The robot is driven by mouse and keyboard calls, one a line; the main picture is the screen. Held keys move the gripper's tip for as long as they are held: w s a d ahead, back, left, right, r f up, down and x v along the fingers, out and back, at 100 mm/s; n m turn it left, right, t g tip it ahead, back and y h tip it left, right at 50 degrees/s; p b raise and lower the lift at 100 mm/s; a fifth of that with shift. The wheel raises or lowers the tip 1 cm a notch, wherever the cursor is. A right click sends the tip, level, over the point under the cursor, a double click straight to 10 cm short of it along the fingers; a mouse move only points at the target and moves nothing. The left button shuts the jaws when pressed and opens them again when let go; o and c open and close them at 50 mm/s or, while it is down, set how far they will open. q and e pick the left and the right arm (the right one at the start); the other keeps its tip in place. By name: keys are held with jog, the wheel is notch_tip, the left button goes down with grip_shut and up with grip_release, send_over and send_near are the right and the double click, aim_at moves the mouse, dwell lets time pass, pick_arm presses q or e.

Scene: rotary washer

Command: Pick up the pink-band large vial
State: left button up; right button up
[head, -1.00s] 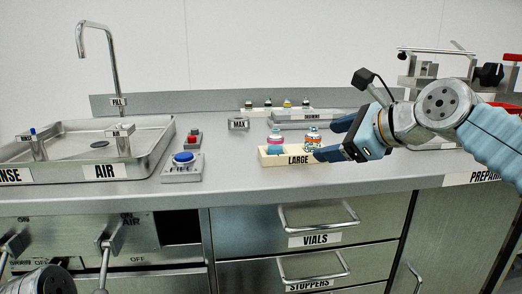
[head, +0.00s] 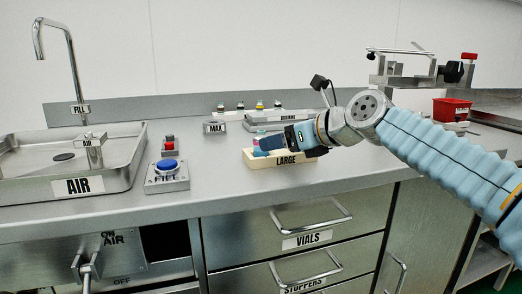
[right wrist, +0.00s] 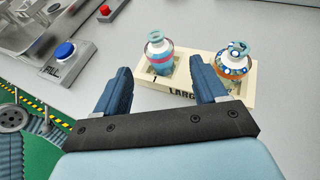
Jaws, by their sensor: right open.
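In the head view the rack (head: 262,160) stands near the counter's front, and my gripper partly covers the vial. A second vial (right wrist: 236,62), with an orange and blue dotted pattern, stands in the rack's right slot. My right gripper (right wrist: 163,82) is open and empty. Its fingers point toward the rack, and the pink-band vial shows beyond the gap between them, apparently untouched. My left gripper is not in view.
A blue button box (head: 167,175) and a red button (head: 170,142) are left of the rack, before the sink tray (head: 125,165). Counter is clear between rack and button box.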

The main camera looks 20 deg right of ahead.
jog(key=x, duration=0.5)
jog(key=c, duration=1.2)
